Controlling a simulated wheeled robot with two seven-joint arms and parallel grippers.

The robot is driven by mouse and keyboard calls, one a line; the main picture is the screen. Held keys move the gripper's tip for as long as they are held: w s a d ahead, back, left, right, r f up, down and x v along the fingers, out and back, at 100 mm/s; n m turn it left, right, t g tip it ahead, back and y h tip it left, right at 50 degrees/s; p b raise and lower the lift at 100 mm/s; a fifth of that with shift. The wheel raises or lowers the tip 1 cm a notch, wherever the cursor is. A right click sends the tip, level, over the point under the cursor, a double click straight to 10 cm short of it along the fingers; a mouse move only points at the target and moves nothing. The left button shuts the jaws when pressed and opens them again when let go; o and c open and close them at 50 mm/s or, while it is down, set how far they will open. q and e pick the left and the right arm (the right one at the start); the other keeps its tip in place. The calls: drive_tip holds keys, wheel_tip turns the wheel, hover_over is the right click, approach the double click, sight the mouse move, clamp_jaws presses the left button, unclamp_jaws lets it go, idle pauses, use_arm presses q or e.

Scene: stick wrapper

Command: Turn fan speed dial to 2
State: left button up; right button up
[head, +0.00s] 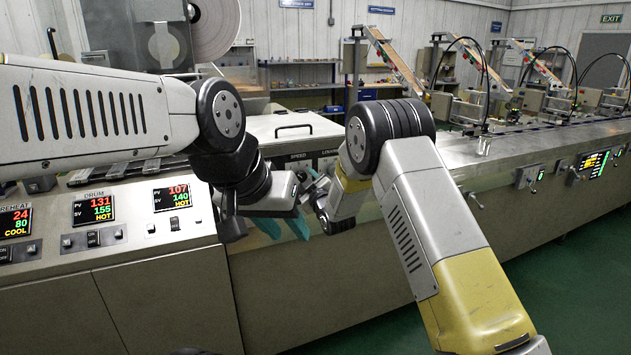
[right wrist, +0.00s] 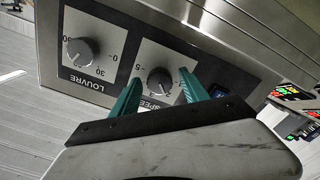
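The fan speed dial (right wrist: 158,81) is a round grey knob on a white plate marked SPEED in the right wrist view. Its scale is partly covered, so its exact setting is unclear. My right gripper (right wrist: 160,77) is open, with one teal finger on each side of the dial; I cannot tell whether they touch it. In the head view the SPEED label (head: 298,157) shows, but the arms hide the dial. My left gripper (head: 284,226) is lower, in front of the machine, its teal fingers apart and apparently empty.
A similar LOUVRE dial (right wrist: 80,50) sits beside the speed dial. A control console (head: 110,220) with temperature displays and switches stands at the left. A long metal conveyor (head: 520,155) runs to the right. The green floor in front is clear.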

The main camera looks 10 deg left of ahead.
drive_tip(key=shift+s+d, duration=0.1)
drive_tip(key=v, duration=0.7)
drive_tip(key=shift+s, duration=0.3)
drive_tip(key=shift+d, duration=0.2)
drive_tip(key=d+r+m+h, duration=0.3)
drive_tip(key=d+r+m, duration=0.1)
drive_tip(key=d+r, duration=0.4)
drive_tip(key=s+d+r+m+g+h, duration=0.2)
drive_tip(key=s+d, duration=0.3)
drive_tip(key=d, duration=0.2)
drive_tip(key=s+d+r+m+g+h, duration=0.1)
drive_tip(key=s+d+r+m, duration=0.1)
drive_tip(key=s+d+r, duration=0.3)
drive_tip(key=s+d+f+m+g+h, duration=0.1)
drive_tip(key=s+d, duration=0.4)
drive_tip(key=s, duration=0.8)
drive_tip(key=s+d+f+m+g, duration=0.2)
drive_tip(key=s+d+m+g, duration=0.2)
drive_tip(key=s, duration=1)
drive_tip(key=d+g, duration=0.1)
drive_tip(key=d, duration=0.1)
drive_tip(key=shift+s+d+f+h, duration=0.2)
drive_tip(key=shift+s+d+h, duration=0.05)
drive_tip(key=shift+d+h, duration=0.15)
